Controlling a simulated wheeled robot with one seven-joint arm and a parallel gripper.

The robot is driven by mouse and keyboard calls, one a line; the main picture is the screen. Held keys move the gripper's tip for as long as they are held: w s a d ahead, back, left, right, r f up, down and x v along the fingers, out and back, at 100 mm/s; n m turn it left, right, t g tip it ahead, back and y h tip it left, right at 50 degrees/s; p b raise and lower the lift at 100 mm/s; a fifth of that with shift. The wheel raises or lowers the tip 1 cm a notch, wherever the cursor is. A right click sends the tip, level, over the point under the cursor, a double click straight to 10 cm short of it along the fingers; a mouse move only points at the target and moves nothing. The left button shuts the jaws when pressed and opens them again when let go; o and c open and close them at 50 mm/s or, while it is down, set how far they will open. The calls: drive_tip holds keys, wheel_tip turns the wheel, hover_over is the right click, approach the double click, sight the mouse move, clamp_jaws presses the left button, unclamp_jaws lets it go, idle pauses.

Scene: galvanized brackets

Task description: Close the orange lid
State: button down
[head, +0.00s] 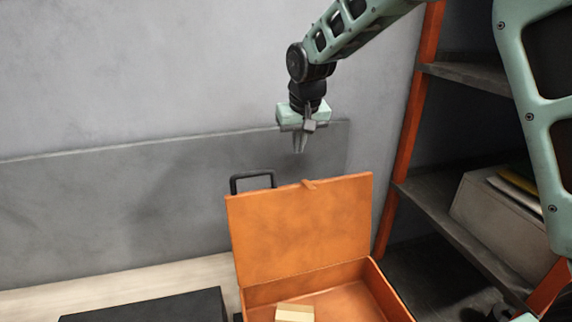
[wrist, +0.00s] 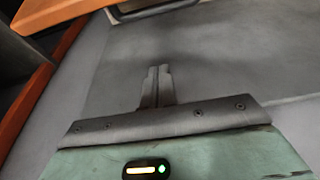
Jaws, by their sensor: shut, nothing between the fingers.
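The orange lid (head: 300,232) stands open and roughly upright at the back of an orange case (head: 343,297) in the head view. A small tab sits at the middle of its top edge. A strip of orange at the top of the wrist view (wrist: 210,4) seems to be the lid's edge. My gripper (head: 299,150) hangs above the lid's top edge, apart from it, fingers pointing down. Its fingers are together and empty; they also show in the wrist view (wrist: 159,70).
A pale wooden block (head: 294,313) lies in the case. A black handle (head: 252,181) rises behind the lid. A black flat object (head: 145,306) is at lower left. A shelf with orange posts (head: 409,130) holds a grey box (head: 500,220) at right. A grey wall stands behind.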

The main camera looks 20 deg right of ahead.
wheel_tip(320, 180, down, 9)
drive_tip(key=s+p, duration=0.1)
drive_tip(key=p, duration=0.4)
drive_tip(key=shift+s, duration=0.25)
